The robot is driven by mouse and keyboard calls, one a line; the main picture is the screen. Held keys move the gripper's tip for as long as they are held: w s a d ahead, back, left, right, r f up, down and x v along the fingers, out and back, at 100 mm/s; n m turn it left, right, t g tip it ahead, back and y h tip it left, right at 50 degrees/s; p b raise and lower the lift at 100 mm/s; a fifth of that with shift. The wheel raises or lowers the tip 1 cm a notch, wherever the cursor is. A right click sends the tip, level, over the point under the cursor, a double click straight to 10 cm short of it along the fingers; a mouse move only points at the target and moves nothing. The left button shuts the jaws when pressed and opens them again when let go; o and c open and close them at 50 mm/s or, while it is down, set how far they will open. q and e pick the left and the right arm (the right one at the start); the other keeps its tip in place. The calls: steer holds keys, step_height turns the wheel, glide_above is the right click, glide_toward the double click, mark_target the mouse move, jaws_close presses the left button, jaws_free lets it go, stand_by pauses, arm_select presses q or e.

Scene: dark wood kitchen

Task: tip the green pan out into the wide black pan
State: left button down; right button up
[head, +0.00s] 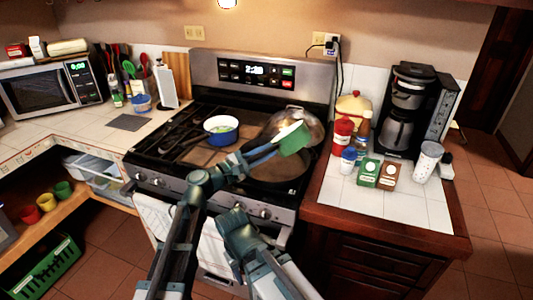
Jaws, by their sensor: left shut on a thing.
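The green pan (293,139) is held up over the right side of the stove, steeply tilted, with its handle pointing left. My left gripper (247,159) is shut on that handle. The wide black pan (285,178) sits on the front right of the stove, below the green pan and partly hidden by my left arm and the green pan. I cannot make out anything inside the wide black pan or what the green pan holds. My right arm is low in front of the stove, and its fingertips do not show.
A blue pot (221,129) with something green in it stands on the left burners. A large shiny metal pan (308,124) sits behind the green pan. A red jar (342,135), boxes and a coffee maker (408,105) crowd the right counter, whose front is clear.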

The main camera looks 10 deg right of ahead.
arm_select(q)
steer(key=shift+w+a+n+b, duration=0.2)
steer(key=shift+n+b, duration=0.2)
steer(key=shift+n, duration=0.3)
steer(key=shift+f+h+b, duration=0.1)
steer(key=shift+h+b, duration=0.2)
steer(key=shift+w+a+f+n+t+b, duration=0.15)
steer(key=shift+n+t+b, duration=0.15)
steer(key=shift+n, duration=0.3)
steer(key=shift+w+a+n, duration=0.1)
steer(key=shift+n, duration=0.2)
steer(key=shift+t+b, duration=0.3)
steer(key=shift+b, duration=0.05)
steer(key=shift+w+a+n+b, duration=0.15)
steer(key=shift+n+b, duration=0.1)
steer(key=shift+n, duration=0.25)
steer(key=shift+w+a+n+b, duration=0.15)
steer(key=shift+n+b, duration=0.1)
steer(key=shift+n, duration=0.25)
steer(key=shift+f+t+h, duration=0.15)
steer(key=shift+t+h, duration=0.15)
